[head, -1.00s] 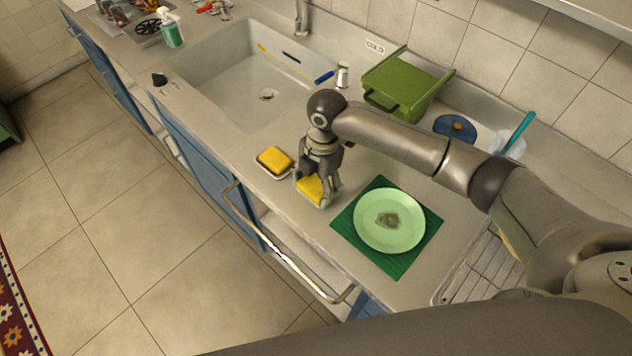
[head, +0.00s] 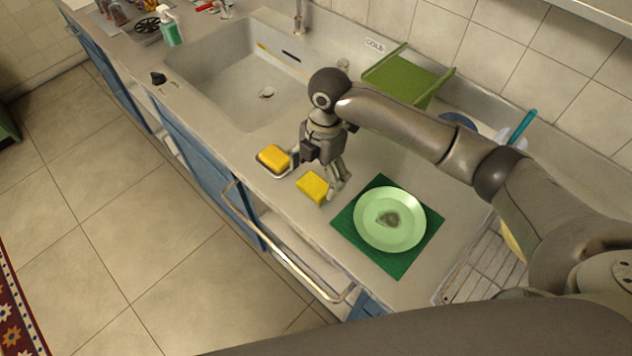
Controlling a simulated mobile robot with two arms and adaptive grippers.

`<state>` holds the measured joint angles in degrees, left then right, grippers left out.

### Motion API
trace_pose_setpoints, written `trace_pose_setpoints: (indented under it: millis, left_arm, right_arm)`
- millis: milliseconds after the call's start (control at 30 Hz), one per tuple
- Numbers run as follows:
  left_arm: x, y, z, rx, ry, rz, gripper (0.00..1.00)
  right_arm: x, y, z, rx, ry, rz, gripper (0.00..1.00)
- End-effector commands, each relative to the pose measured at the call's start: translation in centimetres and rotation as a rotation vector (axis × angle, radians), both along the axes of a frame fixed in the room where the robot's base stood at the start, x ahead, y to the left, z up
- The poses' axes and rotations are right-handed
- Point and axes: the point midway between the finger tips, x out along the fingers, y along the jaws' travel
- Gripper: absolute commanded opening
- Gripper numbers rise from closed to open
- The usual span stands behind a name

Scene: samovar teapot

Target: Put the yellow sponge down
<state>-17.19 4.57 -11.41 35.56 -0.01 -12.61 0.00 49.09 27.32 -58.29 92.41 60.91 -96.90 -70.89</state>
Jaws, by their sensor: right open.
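A yellow sponge (head: 313,187) lies on the counter, between a small dish and a green mat. My right gripper (head: 318,177) is open and stands just above and behind this sponge, its fingers spread apart with nothing held between them. A second yellow sponge (head: 273,157) sits in the small dish (head: 283,175) to the left of the gripper. My left gripper does not show in the head view.
A pale green plate (head: 370,232) with a dark stain rests on the green mat (head: 398,264). The sink (head: 225,95) is at the upper left. A green rack (head: 405,78) stands behind my right arm. The counter's front edge is close to the loose sponge.

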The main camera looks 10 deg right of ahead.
Motion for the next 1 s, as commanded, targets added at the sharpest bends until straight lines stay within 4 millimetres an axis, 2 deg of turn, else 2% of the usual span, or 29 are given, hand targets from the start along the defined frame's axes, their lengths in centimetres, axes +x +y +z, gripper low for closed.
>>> trace_pose_setpoints:
  millis: [200, 400, 600, 1000]
  left_arm:
    - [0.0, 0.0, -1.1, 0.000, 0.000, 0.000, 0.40]
    - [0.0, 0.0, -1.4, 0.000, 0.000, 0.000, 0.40]
    - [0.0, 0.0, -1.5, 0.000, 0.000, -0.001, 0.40]
    - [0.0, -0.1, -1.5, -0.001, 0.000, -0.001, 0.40]
  right_arm:
    - [0.4, -0.5, 4.7, 0.001, -0.005, 0.000, 0.88]
    - [0.5, -0.8, 7.5, 0.000, -0.002, 0.001, 0.88]
    - [0.5, -0.9, 8.4, 0.000, 0.000, 0.000, 0.88]
    - [0.5, -0.9, 8.3, 0.000, 0.000, 0.000, 0.88]
